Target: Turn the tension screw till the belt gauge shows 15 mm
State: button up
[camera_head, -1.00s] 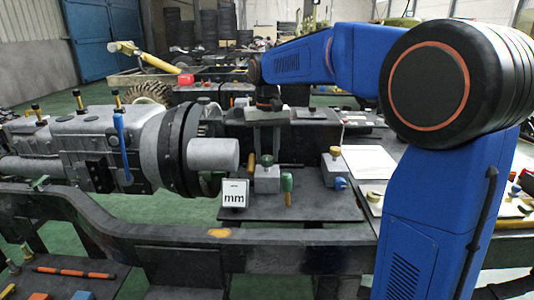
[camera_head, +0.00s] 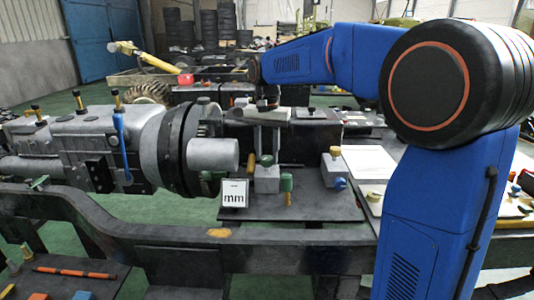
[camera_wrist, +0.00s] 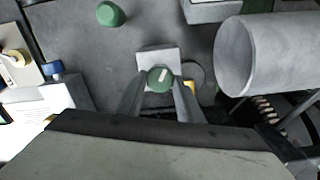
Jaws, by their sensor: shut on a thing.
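The tension screw shows as a green knob (camera_wrist: 160,78) with a pale mark on top, on a small grey block (camera_wrist: 158,57). In the wrist view my gripper (camera_wrist: 160,88) is shut on this knob, one finger on each side. In the head view my gripper (camera_head: 266,151) reaches down from above to the knob on its grey block (camera_head: 266,181); the fingers partly cover it. The belt gauge (camera_head: 234,193) is a small white plate marked "mm", left of and nearer than the block. I cannot read a number on it. I cannot make out the belt.
Another green knob (camera_head: 287,182) stands close on the right; it also shows in the wrist view (camera_wrist: 110,14). A blue-and-yellow knobbed block (camera_head: 335,167) is farther right. A grey cylinder (camera_head: 213,155) juts out on the left. The dark plate (camera_head: 315,205) is bare in front.

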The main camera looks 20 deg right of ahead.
aim_at(267, 157)
jog(key=o, duration=1.1)
jog(key=shift+c, duration=0.2)
jog(key=shift+r, duration=0.1)
notch_tip(267, 157, up, 17)
jog(key=shift+r, duration=0.15)
jog(key=s+d+f+n+t, duration=0.1)
jog(key=s+d+f+n, duration=0.1)
jog(key=s+f, duration=0.5)
jog(key=s+d+f+n+t, duration=0.1)
jog(key=s+d+f, duration=0.2)
jog(key=s, duration=0.8)
jog(key=s+d+f+n+t, duration=0.2)
jog(key=s+f+n, duration=0.1)
jog(key=s+f, duration=1.2)
notch_tip(267, 157, down, 3)
jog(key=shift+s+n+t, duration=0.3)
jog(key=shift+t, duration=0.1)
